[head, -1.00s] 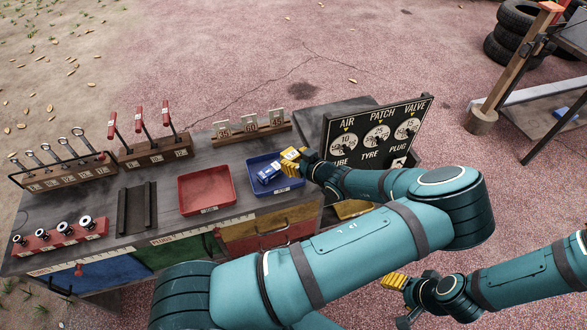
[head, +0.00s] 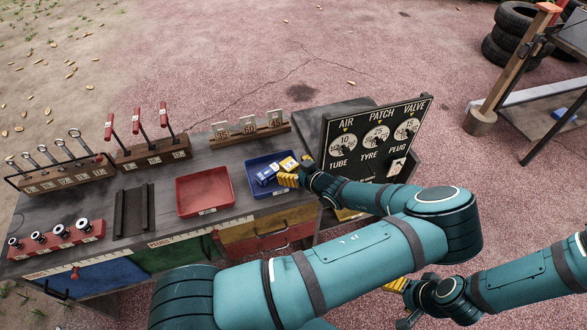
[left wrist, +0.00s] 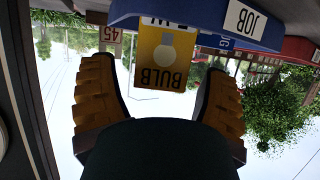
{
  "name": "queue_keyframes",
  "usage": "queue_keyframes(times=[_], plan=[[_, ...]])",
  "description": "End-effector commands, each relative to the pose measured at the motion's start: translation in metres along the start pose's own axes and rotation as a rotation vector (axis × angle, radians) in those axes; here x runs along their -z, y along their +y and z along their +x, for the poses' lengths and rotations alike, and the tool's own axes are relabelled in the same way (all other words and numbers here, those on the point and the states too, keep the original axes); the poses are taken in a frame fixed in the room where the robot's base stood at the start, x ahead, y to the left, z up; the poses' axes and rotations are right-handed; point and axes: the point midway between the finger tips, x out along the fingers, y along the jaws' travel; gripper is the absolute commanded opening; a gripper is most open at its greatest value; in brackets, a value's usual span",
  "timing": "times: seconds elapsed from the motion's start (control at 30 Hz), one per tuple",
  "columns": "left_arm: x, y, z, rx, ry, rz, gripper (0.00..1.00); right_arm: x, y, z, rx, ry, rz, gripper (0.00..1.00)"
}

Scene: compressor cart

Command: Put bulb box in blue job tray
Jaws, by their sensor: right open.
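The blue job tray (head: 252,162) sits on the cart top at its right end; its JOB label (left wrist: 245,20) shows upside down in the left wrist view. The yellow bulb box (head: 289,163) is at the tray's right side, beside a blue-and-white box (head: 266,176) in the tray. In the left wrist view the bulb box (left wrist: 166,60) stands between the fingers with gaps on both sides. My left gripper (head: 287,180) is open, just in front of the box. How the box's base rests is hidden. My right gripper (head: 396,285) is open and empty, low at the right.
A red tray (head: 205,191) stands left of the blue tray. A black gauge board (head: 376,140) rises close to the right of my left gripper. Card holders (head: 249,131) stand behind the trays. Tool racks (head: 153,151) and a red socket rack (head: 57,239) fill the left side.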

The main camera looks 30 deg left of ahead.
Motion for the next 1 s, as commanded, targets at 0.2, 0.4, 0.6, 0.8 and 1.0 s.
queue_keyframes(times=[0.2,0.4,0.6,0.8,1.0], plan=[[0.004,0.0,-0.002,-0.001,0.0,0.0,0.75,0.0,-0.001,-0.004,0.0,-0.001,0.0,0.61],[0.004,0.001,-0.033,-0.003,-0.005,-0.003,0.75,-0.001,-0.003,-0.008,0.0,-0.004,0.001,0.61],[0.004,0.001,-0.075,-0.002,-0.005,-0.003,0.75,0.0,-0.005,-0.014,0.0,-0.002,0.002,0.61],[0.004,0.0,-0.107,0.0,-0.003,-0.002,0.75,0.002,-0.007,-0.018,-0.001,0.003,0.003,0.61],[0.002,-0.001,-0.119,0.001,-0.007,0.008,0.75,0.003,-0.007,-0.019,-0.001,0.005,0.004,0.61]])
